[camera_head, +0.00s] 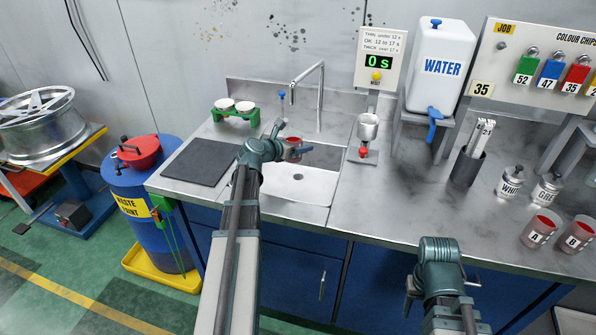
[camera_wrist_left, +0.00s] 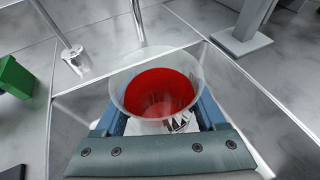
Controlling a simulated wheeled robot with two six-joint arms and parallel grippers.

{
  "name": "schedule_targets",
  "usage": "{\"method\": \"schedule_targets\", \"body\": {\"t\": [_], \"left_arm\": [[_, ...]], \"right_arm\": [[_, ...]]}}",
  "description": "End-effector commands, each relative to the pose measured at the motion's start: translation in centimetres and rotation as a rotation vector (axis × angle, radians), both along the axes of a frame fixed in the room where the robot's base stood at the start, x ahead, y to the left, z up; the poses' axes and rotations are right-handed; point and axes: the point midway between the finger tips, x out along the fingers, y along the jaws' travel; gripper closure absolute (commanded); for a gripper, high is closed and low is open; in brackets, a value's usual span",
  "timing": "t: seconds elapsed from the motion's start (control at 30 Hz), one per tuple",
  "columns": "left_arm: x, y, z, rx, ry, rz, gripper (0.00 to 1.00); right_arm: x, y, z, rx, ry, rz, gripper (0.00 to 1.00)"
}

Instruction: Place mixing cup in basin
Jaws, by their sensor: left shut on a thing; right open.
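The mixing cup (camera_head: 293,155) is a clear cup with red paint inside. My left gripper (camera_head: 296,145) is shut on it and holds it over the sink basin (camera_head: 310,187). In the left wrist view the cup (camera_wrist_left: 158,95) sits upright or nearly so between the blue fingers, its rim uncovered. The basin (camera_wrist_left: 85,105) shows below and around it; the gap between cup and basin floor is hard to judge. My right gripper (camera_head: 440,283) is open and empty, low in front of the counter; its fingers are partly hidden.
A tall faucet (camera_head: 320,95) rises behind the basin. A dark mat (camera_head: 200,160) and a green holder (camera_head: 237,115) are to the left. A viscosity cup stand (camera_head: 367,130) is to the right, with cups A (camera_head: 540,230) and B (camera_head: 577,236) farther right.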

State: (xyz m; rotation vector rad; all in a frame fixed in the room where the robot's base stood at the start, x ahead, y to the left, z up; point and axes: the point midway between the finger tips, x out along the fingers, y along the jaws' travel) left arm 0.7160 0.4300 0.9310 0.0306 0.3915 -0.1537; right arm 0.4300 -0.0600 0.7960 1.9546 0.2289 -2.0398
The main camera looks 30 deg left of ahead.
Motion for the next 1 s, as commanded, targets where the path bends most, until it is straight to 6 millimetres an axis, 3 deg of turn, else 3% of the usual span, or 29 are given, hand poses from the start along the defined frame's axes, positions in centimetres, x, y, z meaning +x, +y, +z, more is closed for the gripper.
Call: {"method": "schedule_targets", "body": {"t": [0.03, 0.13, 0.43, 0.73, 1.0], "left_arm": [[0.0, 0.0, -1.7, 0.000, 0.000, 0.000, 0.81], [0.0, 0.0, -2.8, 0.000, 0.000, 0.000, 0.81], [0.0, 0.0, -3.4, 0.000, 0.000, 0.000, 0.81], [0.0, 0.0, -6.7, 0.000, 0.000, 0.000, 0.81], [0.0, 0.0, -6.6, 0.000, 0.000, 0.000, 0.81]], "right_arm": [[0.0, 0.0, -1.7, 0.000, 0.000, 0.000, 0.50], [0.0, 0.0, -2.8, 0.000, 0.000, 0.000, 0.50], [0.0, 0.0, -3.4, 0.000, 0.000, 0.000, 0.50], [0.0, 0.0, -6.7, 0.000, 0.000, 0.001, 0.50], [0.0, 0.0, -6.6, 0.000, 0.000, 0.001, 0.50]]}}
